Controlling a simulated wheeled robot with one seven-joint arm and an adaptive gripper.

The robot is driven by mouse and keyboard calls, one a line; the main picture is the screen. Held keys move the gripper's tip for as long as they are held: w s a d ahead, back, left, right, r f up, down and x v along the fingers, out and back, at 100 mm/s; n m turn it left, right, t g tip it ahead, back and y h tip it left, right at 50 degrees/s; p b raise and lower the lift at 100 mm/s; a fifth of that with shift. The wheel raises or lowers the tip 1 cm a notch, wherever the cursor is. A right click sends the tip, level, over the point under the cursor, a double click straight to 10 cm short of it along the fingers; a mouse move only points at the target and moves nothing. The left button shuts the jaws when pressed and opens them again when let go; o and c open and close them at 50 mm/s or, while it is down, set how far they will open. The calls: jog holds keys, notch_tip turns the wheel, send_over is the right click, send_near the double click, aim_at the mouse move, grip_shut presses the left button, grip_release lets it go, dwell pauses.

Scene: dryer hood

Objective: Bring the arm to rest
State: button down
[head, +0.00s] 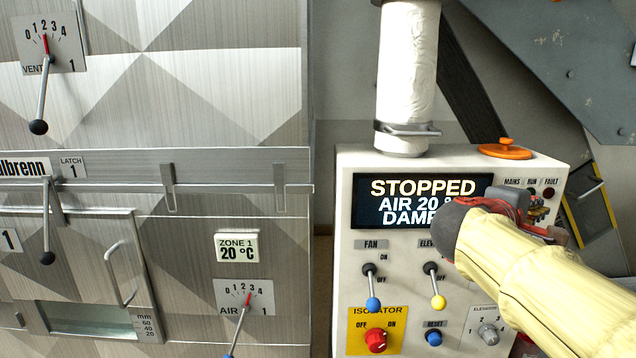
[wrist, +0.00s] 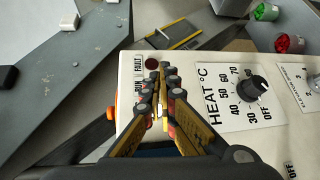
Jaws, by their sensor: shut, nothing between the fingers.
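My arm (head: 535,275), in a pale yellow sleeve, reaches in from the lower right of the head view. Its dark wrist end is in front of the white control cabinet (head: 349,255) and covers part of the display and the switches on its right. In the wrist view my gripper (wrist: 163,75) is shut with its fingers together and nothing between them. The fingertips appear over the cabinet's edge beside the RUN and FAULT labels, left of the HEAT dial (wrist: 252,88). I cannot tell whether they touch the cabinet.
The display (head: 420,188) reads STOPPED, AIR 20. Below it are the fan switch (head: 370,285), red isolator knob (head: 375,341) and blue reset button (head: 434,338). A white pipe (head: 407,75) and orange lid (head: 505,149) are on top. The metal dryer (head: 200,110) with levers stands left.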

jog(key=s+a+f+m+g+y, duration=0.1)
jog(key=s+a+f+m+y, duration=0.15)
jog(key=s+a+f, duration=0.4)
jog(key=s+a+f+m+g+y, duration=0.15)
jog(key=s+f+y, duration=0.25)
jog(key=f, duration=0.6)
jog(key=s+a+f+m+g+y, duration=0.1)
jog(key=s+a+f+g+y, duration=0.15)
jog(key=s+a+f, duration=0.4)
jog(key=s+a+f+m+t+y, duration=0.1)
jog(key=s+a+f+m+y, duration=0.1)
jog(key=s+a+f+y, duration=0.2)
jog(key=s+a+f, duration=0.2)
jog(key=s+a, duration=0.1)
jog(key=shift+s+m, duration=0.3)
jog(key=shift+m, duration=0.1)
jog(key=shift+r, duration=0.15)
